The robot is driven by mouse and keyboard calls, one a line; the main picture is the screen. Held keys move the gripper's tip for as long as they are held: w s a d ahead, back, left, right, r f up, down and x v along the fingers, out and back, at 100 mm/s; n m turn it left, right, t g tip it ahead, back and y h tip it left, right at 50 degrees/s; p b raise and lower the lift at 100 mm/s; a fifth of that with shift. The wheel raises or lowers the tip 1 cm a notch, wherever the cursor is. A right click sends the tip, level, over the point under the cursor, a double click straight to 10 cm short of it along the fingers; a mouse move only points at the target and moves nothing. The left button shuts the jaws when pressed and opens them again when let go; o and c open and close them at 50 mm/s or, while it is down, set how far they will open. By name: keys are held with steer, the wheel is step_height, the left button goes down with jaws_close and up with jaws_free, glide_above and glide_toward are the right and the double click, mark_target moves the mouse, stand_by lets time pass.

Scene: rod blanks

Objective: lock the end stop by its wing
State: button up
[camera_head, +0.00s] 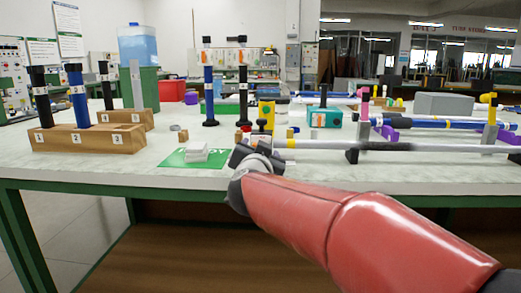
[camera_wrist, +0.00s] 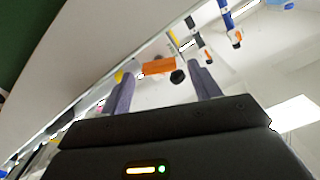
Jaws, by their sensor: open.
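My gripper (camera_head: 257,158) is over the front edge of the bench in the head view, pointing away from the camera. In the wrist view my gripper (camera_wrist: 163,73) has its two grey-purple fingers apart, with nothing held between them. An orange block (camera_wrist: 158,67) and a round black knob (camera_wrist: 178,76) show beyond the fingertips, apart from them. In the head view a small stand with a black knob (camera_head: 262,124) is just behind my gripper, which partly hides it. I cannot tell for sure which part is the end stop or its wing.
A long grey rod (camera_head: 420,148) lies along the right front of the bench (camera_head: 110,172). White blocks (camera_head: 205,151) sit on a green mat (camera_head: 175,158) left of my gripper. Wooden racks (camera_head: 90,139) with upright rods stand at left. A teal box (camera_head: 324,117) is behind.

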steer(key=s, duration=0.6)
steer(key=shift+s, duration=0.15)
steer(key=shift+a, duration=0.1)
